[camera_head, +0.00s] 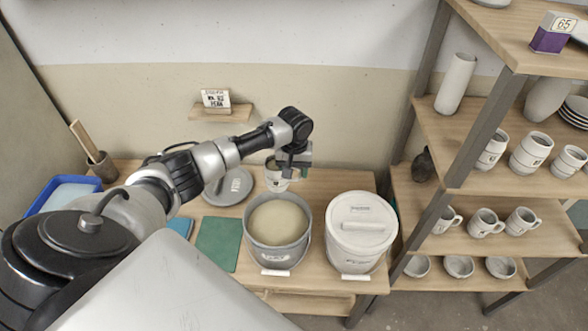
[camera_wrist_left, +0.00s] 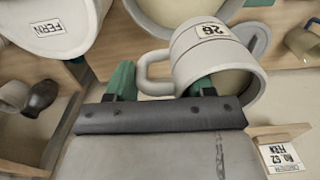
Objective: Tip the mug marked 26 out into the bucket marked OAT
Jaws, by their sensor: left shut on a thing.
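The mug marked 26 (camera_wrist_left: 200,48) is off-white, with cream-coloured content showing inside its mouth in the left wrist view. My left gripper (camera_wrist_left: 160,78) is shut on its handle, a green finger on each side. In the head view the gripper (camera_head: 293,165) holds the mug (camera_head: 275,181) at the back rim of an open grey bucket (camera_head: 276,255). The mug looks about upright there. The bucket holds pale cream glaze. Its front label is too small to read surely. My right gripper is not in view.
A lidded white bucket (camera_head: 358,240) stands to the right; it reads FERN in the left wrist view (camera_wrist_left: 72,30). A loose grey lid (camera_head: 230,187), a green book (camera_head: 219,243) and a blue tray (camera_head: 68,190) lie left. A shelf of mugs (camera_head: 526,238) stands right.

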